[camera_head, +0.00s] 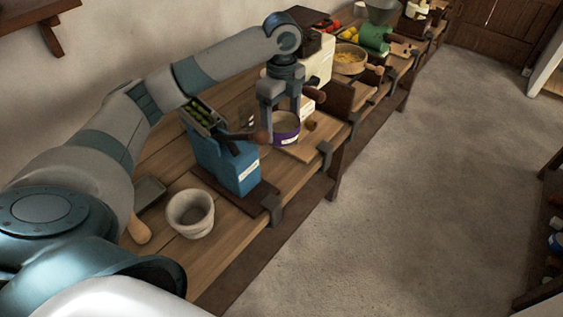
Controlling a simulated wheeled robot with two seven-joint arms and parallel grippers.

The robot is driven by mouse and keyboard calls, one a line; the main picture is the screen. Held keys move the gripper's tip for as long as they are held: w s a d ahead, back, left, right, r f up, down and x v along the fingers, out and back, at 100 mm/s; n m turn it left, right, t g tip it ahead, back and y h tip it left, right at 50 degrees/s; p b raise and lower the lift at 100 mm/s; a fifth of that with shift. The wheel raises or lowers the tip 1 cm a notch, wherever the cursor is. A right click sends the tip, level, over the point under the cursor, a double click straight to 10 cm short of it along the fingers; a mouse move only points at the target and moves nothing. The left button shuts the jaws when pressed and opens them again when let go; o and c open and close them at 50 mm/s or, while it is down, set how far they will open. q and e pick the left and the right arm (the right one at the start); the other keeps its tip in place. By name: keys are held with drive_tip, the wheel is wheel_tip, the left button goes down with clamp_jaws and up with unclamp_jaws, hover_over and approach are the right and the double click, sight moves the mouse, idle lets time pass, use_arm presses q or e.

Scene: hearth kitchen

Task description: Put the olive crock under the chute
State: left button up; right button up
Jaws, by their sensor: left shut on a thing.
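A small pale crock with a purple band and a white label (286,131) sits at a wooden board by the blue machine; I take it as the olive crock. Its label is too small to read. My left gripper (281,118) reaches down from above, with its fingers on either side of the crock, shut on it. The crock looks upright; I cannot tell whether it touches the board. The blue machine (231,168) has a tray of green olives (203,116) on top and a brown handle. I cannot make out its chute clearly. My right gripper is not in view.
A stone-coloured bowl (191,213) stands in front of the blue machine, near a dark tray (149,192) and a wooden pin (138,230). Beyond the crock are a cream box (319,62), a pasta bowl (349,60) and a green machine (374,38).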

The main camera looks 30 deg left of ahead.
use_arm(q)
wheel_tip(320, 180, down, 12)
drive_tip(key=shift+f+p, duration=0.2)
drive_tip(key=shift+p, duration=1)
drive_tip(key=shift+f, duration=0.1)
drive_tip(key=shift+f+p, duration=0.5)
drive_tip(key=shift+f, duration=1.5)
drive_tip(key=o, duration=1.5)
drive_tip(key=shift+f, duration=0.1)
drive_tip(key=shift+c, duration=0.2)
